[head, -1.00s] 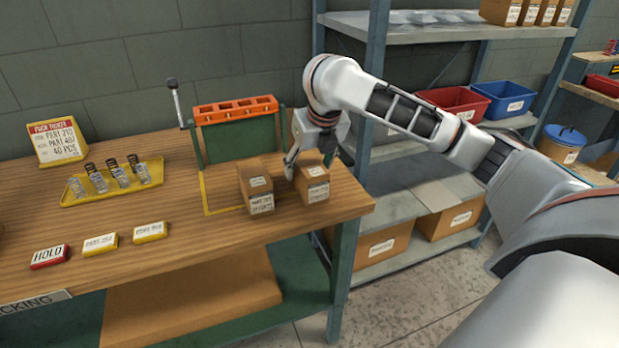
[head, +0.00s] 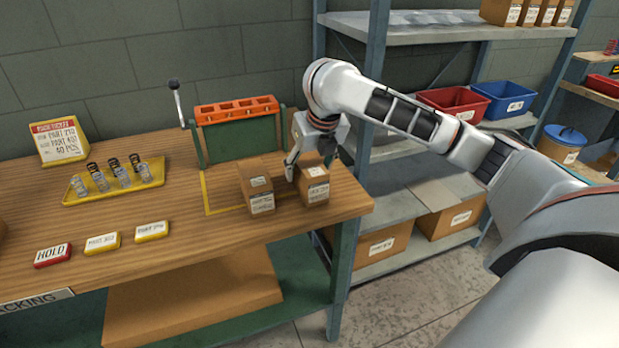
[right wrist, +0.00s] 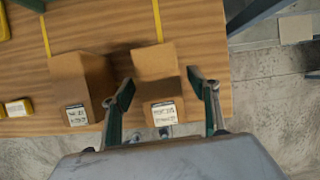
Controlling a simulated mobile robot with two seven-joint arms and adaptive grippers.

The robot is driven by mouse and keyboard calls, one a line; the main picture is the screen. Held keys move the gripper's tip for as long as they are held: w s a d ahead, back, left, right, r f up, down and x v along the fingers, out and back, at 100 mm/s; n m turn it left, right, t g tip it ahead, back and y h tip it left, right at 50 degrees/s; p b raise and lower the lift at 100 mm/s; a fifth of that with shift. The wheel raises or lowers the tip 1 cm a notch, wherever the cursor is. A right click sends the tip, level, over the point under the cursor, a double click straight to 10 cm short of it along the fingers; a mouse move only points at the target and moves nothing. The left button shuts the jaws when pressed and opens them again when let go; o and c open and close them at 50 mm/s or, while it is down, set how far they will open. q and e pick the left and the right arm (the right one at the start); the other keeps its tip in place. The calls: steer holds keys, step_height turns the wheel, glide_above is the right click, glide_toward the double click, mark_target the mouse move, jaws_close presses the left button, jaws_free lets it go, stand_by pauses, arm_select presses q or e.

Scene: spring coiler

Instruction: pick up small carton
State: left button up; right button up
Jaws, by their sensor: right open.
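Two brown cartons with white labels stand at the right end of the wooden bench. The right one is the smaller carton (head: 314,184); the taller carton (head: 257,188) stands to its left. My right gripper (head: 308,166) is open over the smaller carton, one finger in the gap between the two. In the right wrist view the fingers (right wrist: 160,80) stand on either side of the smaller carton (right wrist: 158,86), with the taller carton (right wrist: 80,85) outside them on the left. Whether the fingers touch it is unclear. My left gripper is not in view.
A green fixture with an orange top (head: 237,111) and a lever stands behind the cartons. A yellow tray (head: 78,195) of springs and several small label blocks lie to the left. The bench edge is close on the right, beside a metal shelf rack (head: 400,32).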

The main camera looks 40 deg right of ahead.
steer(key=c, duration=1.4)
steer(key=shift+r, duration=0.1)
steer(key=c, duration=0.3)
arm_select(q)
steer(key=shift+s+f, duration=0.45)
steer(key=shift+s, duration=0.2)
